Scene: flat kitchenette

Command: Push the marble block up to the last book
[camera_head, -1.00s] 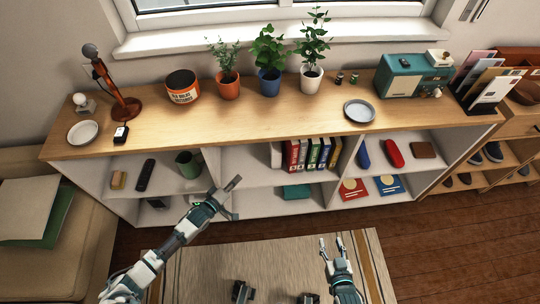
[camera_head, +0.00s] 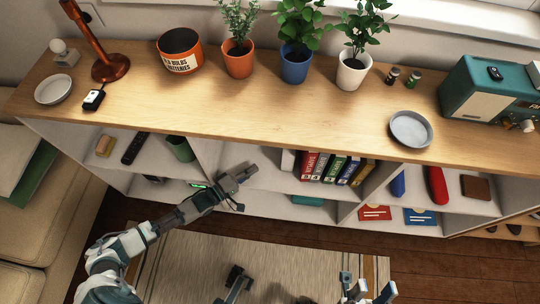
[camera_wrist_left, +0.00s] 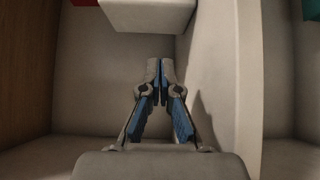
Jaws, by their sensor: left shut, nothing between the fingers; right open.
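The pale marble block (camera_head: 288,160) stands at the left end of the book row in the middle upper shelf compartment. In the left wrist view the block (camera_wrist_left: 148,14) is at the top, ahead of the fingertips and apart from them. The books (camera_head: 332,167) stand upright in a row, red at the left to yellow at the right; a red one shows at the wrist view's top left edge. My left gripper (camera_head: 248,173) is shut and empty, left of the block; its fingers also show in the wrist view (camera_wrist_left: 160,70). My right gripper (camera_head: 367,290) is open and empty, low in front.
A shelf divider (camera_head: 208,150) stands left of my left gripper. The counter (camera_head: 270,110) overhangs the compartments and holds pots, plants and a grey plate (camera_head: 411,129). A teal item (camera_head: 307,200) lies on the shelf below the books.

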